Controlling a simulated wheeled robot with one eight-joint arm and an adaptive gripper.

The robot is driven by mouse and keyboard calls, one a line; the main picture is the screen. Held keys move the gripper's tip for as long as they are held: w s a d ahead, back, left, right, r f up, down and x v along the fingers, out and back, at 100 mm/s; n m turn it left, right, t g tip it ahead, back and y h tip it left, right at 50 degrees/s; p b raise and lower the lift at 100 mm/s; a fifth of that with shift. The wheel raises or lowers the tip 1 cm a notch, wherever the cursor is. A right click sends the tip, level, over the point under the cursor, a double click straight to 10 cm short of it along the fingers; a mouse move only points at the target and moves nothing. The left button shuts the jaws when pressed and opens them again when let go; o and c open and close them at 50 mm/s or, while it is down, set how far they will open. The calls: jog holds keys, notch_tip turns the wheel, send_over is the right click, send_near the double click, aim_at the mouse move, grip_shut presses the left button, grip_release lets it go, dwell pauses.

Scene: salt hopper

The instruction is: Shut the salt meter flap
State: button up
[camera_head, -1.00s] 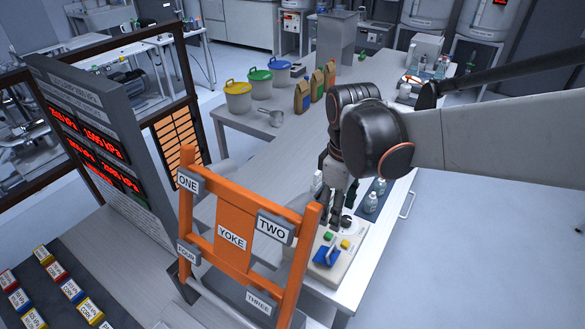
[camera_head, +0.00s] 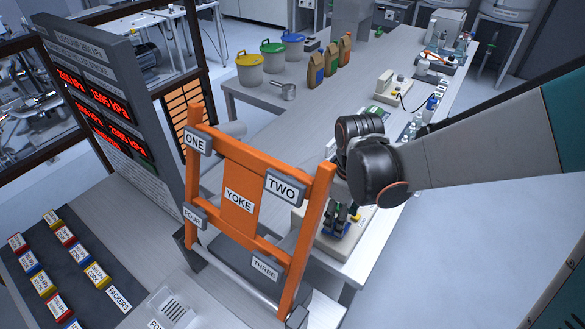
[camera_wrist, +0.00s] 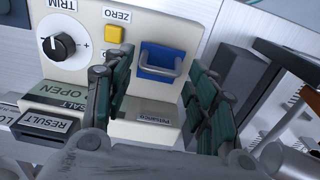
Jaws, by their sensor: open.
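The salt meter is a pale, low box (camera_head: 332,246) on the near end of the long bench, right of the orange frame. In the wrist view its face (camera_wrist: 82,22) carries a black TRIM knob (camera_wrist: 60,46), a yellow ZERO button (camera_wrist: 114,34) and a green OPEN label (camera_wrist: 62,92). A blue flap with a grey metal handle (camera_wrist: 160,62) stands on it; its exact tilt is unclear. My gripper (camera_wrist: 157,72) is open and empty, one dark green finger on each side of the flap's near edge, apart from the handle. In the head view my gripper (camera_head: 341,216) partly hides the meter.
The orange yoke frame (camera_head: 240,203) stands close left of the meter. A dark grey block (camera_wrist: 236,75) lies right of the fingers. Buckets (camera_head: 272,57), paper bags (camera_head: 331,60) and bottles stand farther along the bench.

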grip_shut()
